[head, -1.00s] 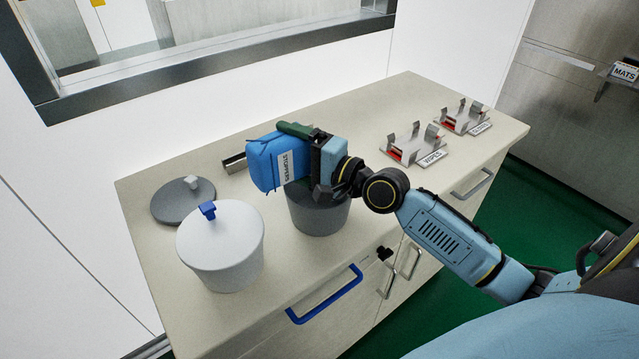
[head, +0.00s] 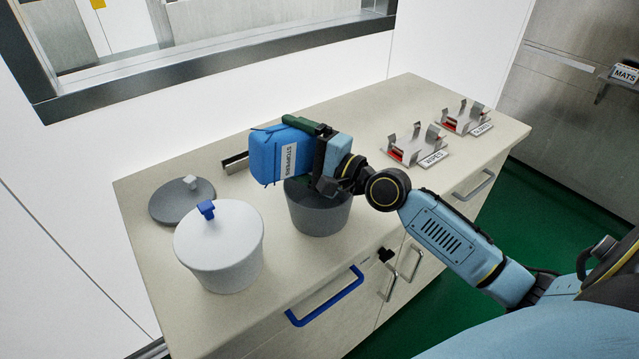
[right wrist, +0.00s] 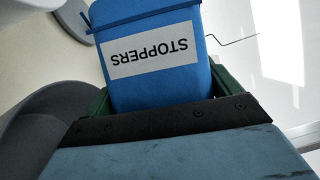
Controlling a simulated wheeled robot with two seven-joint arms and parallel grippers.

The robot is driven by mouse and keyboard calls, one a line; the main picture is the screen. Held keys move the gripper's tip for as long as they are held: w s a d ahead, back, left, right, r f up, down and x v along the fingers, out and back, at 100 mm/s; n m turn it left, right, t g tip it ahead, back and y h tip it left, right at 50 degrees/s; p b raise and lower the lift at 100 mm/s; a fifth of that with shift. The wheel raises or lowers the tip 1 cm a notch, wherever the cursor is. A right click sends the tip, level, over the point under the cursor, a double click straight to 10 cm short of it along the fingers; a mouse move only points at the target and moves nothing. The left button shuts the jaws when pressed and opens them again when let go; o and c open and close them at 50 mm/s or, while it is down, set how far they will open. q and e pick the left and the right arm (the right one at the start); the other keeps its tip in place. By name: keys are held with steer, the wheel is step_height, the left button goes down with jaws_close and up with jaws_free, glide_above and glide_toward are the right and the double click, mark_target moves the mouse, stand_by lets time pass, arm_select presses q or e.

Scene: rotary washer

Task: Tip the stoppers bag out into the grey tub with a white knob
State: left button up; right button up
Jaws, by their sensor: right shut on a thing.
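The blue stoppers bag (head: 277,156), labelled STOPPERS, is held by my right gripper (head: 312,158), which is shut on it. In the right wrist view the bag (right wrist: 160,75) shows its label upside down. The bag is tilted above the grey tub (head: 319,213), toward its far left side. The tub is open; its inside is mostly hidden by my gripper. The grey lid with a pale knob (head: 182,203) lies on the counter at the left. My left gripper is not in view.
A pale tub with a lid and blue knob (head: 222,250) stands left of the grey tub. A small metal holder (head: 236,162) is behind the bag. Metal racks labelled WIPES (head: 416,147) and another (head: 464,118) stand at the right. A blue handle (head: 326,297) is on the front.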

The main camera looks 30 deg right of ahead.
steer(key=shift+d+r+m+t+b, duration=0.15)
steer(key=shift+d+m+t+b, duration=0.45)
steer(key=shift+m+b, duration=0.6)
stand_by(0.5)
steer(key=shift+a+r+g+p, duration=0.15)
steer(key=shift+g+p, duration=0.15)
steer(key=shift+p, duration=0.25)
steer(key=shift+a+f+n, duration=0.2)
steer(key=shift+f+n, duration=0.05)
steer(key=shift+n, duration=0.45)
steer(key=shift+d+r+m+t+b, duration=0.1)
steer(key=shift+d+m+t+b, duration=0.15)
steer(key=shift+d+m+b, duration=0.45)
steer(key=shift+d+m+t+b, duration=0.1)
steer(key=shift+m+t+b, duration=0.2)
steer(key=shift+m, duration=0.7)
steer(key=shift+w+d+m+t+h+b, duration=0.1)
steer(key=shift+d+m+t+b, duration=0.15)
steer(key=shift+m, duration=0.25)
steer(key=shift+s+d+m+t+h+b, duration=0.15)
steer(key=shift+m+b, duration=0.15)
steer(key=shift+m, duration=0.2)
steer(key=shift+w+d+m+t+h+b, duration=0.1)
steer(key=shift+w+d+m+t+b, duration=0.15)
steer(key=shift+m, duration=0.25)
stand_by(0.7)
steer(key=shift+s, duration=0.1)
